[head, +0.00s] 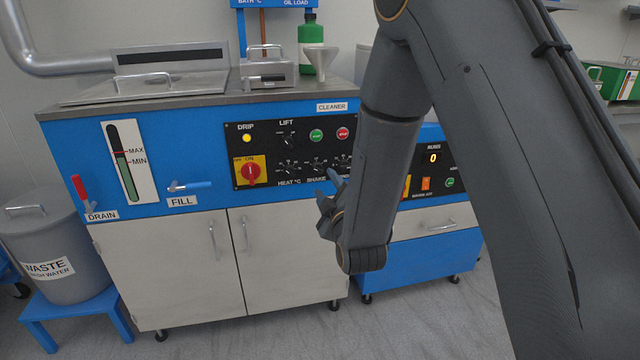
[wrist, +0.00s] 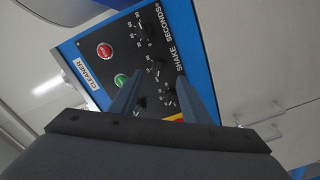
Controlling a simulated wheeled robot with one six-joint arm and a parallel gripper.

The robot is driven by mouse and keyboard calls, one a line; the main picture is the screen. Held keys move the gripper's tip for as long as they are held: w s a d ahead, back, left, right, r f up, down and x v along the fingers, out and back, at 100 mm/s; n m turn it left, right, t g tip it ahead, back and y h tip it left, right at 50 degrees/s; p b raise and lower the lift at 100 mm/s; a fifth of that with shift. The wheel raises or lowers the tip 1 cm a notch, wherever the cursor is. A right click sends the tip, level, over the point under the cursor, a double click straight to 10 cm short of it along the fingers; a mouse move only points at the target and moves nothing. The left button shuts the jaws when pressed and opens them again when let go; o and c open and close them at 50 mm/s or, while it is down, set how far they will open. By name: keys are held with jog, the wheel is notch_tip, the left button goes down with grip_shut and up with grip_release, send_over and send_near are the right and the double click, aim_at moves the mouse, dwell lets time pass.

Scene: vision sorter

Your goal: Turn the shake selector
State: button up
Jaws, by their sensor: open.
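The shake selector (head: 317,165) is a small dark knob on the black control panel, in the lower row between the heat knob (head: 288,168) and the seconds knob (head: 343,162). In the wrist view the shake selector (wrist: 157,71) shows just beyond and between my fingertips. My gripper (head: 333,182) is open and empty, in front of the panel at its lower right. In the wrist view my gripper (wrist: 160,77) has its two blue-grey fingers spread, pointing at the panel. I cannot tell how far the tips are from the knob.
A red main switch (head: 251,171) on a yellow plate sits left of the knobs. Green (head: 316,135) and red (head: 342,133) buttons are above. A blue fill lever (head: 190,186) and red drain lever (head: 79,188) stick out at the left.

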aim_at(319, 171)
jog(key=b+x, duration=0.1)
jog(key=x, duration=0.6)
jog(key=shift+w+a+r, duration=0.1)
jog(key=shift+w+a, duration=0.05)
jog(key=shift+w, duration=0.2)
jog(key=c, duration=1)
jog(key=shift+c, duration=0.2)
